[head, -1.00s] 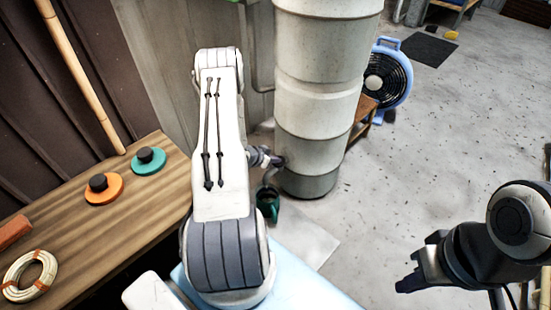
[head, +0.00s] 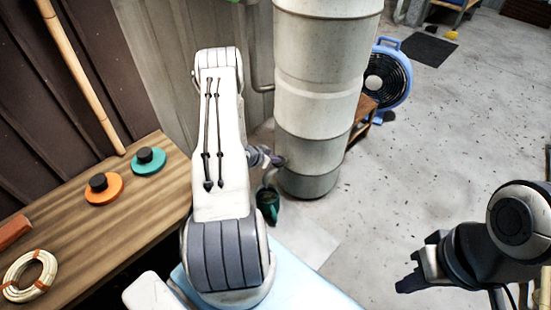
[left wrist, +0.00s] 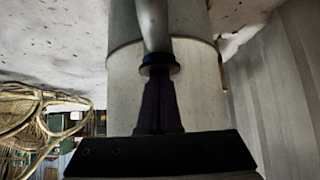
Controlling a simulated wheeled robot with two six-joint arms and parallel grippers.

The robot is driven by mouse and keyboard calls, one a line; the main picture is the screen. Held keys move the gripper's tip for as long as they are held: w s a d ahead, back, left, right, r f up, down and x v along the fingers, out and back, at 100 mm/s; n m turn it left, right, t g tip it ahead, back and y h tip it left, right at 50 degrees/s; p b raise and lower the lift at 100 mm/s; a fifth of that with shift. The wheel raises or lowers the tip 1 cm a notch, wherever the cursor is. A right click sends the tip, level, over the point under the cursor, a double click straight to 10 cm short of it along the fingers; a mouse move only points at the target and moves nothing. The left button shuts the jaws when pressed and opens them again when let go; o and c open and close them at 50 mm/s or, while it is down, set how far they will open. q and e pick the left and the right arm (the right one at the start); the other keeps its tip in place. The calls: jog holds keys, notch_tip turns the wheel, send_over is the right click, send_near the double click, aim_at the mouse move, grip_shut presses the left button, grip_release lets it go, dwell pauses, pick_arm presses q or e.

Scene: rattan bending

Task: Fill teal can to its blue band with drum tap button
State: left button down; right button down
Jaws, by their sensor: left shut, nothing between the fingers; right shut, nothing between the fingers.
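The teal can (head: 268,208) stands on the floor by the foot of the tall pale drum (head: 318,90), below the tap. Its inside looks dark; I cannot make out its blue band or the water level. My left gripper (head: 274,160) is at the drum's side, partly hidden by my arm. In the left wrist view its shut fingers (left wrist: 158,88) reach up to a dark blue round piece (left wrist: 158,64) on a grey pipe, apparently touching it. The drum (left wrist: 190,75) stands behind. My right gripper (head: 408,280) is shut and empty over the floor at right.
A wooden bench (head: 100,235) at left holds an orange disc (head: 112,193), a teal disc (head: 150,166) and a cane coil (head: 15,290). A blue fan (head: 388,78) stands behind the drum. The floor at right is mostly clear.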

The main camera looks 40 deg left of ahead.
aim_at(275, 165)
pick_arm(q)
jog(key=shift+s+d+f, duration=0.25)
jog(key=shift+s+f, duration=0.05)
jog(key=shift+f, duration=0.15)
jog(key=r+p, duration=0.2)
jog(key=r, duration=0.1)
jog(key=r+p, duration=0.3)
jog(key=shift+w+a, duration=0.1)
jog(key=shift+w, duration=0.1)
jog(key=p+v, duration=0.3)
jog(key=v, duration=0.6)
jog(key=shift+s+a, duration=0.2)
